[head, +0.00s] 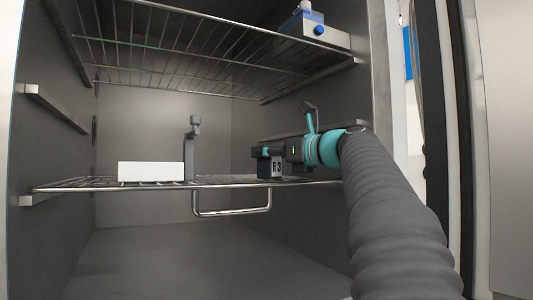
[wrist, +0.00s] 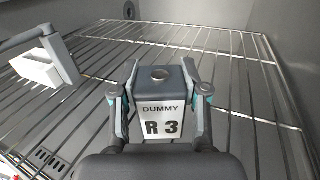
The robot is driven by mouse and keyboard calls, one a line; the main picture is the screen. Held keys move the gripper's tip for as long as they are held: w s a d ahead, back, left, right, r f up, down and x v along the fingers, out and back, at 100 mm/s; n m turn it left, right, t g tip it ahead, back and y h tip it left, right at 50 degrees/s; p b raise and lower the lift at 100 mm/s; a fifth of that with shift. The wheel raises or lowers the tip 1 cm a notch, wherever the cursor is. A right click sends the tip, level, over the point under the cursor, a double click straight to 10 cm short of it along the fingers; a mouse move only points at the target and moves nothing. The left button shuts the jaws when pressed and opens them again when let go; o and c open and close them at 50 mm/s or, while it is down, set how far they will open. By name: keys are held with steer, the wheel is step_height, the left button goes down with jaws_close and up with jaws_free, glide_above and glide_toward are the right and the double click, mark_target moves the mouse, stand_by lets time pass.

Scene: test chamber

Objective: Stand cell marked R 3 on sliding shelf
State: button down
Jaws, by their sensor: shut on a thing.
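The cell marked R 3 (wrist: 164,105) is a dark block with a white label reading DUMMY R 3 and a round metal disc on top. My gripper (wrist: 160,88) is shut on it, one finger on each side. In the head view the cell (head: 276,167) is upright at the right part of the sliding shelf (head: 90,183), a wire rack with a front handle. Its base looks at or very near the wires; I cannot tell if it touches. My gripper (head: 270,152) reaches in from the right.
A white block (head: 151,171) with a grey upright post (head: 189,155) stands on the left of the shelf; it also shows in the wrist view (wrist: 45,65). An upper wire rack (head: 180,40) holds a blue-and-white device (head: 313,28). The shelf middle is clear.

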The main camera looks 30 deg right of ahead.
steer(key=shift+f, duration=0.1)
steer(key=c, duration=0.6)
jaws_free()
steer(key=v, duration=1.2)
